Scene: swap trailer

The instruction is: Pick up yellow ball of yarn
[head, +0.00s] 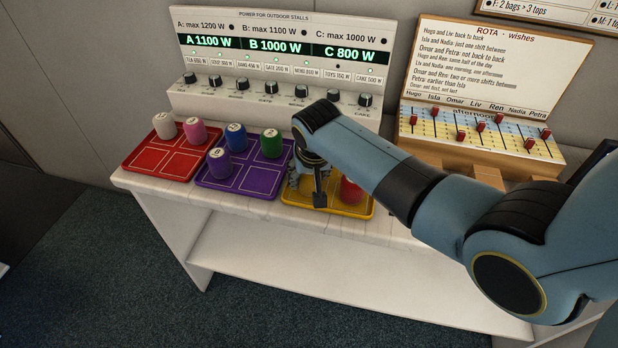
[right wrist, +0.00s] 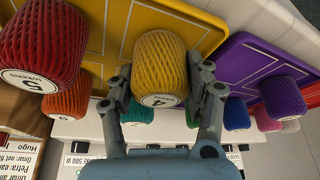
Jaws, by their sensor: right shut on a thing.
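The yellow ball of yarn (right wrist: 160,62) is a ribbed yellow roll with a white label reading 4, seen in the right wrist view. My right gripper (right wrist: 160,88) has one finger on each side of it and is shut on it. In the head view my right gripper (head: 308,188) is over the yellow tray (head: 352,211) on the white table, and it hides the yellow ball there. I cannot tell whether the ball is clear of the tray. My left gripper is in neither view.
A red ball (head: 350,192) stands close right of my right gripper; an orange one (right wrist: 70,101) shows near it. The purple tray (head: 240,180) and red tray (head: 160,160) hold other balls. A power panel (head: 270,100) and rota board (head: 475,130) stand behind.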

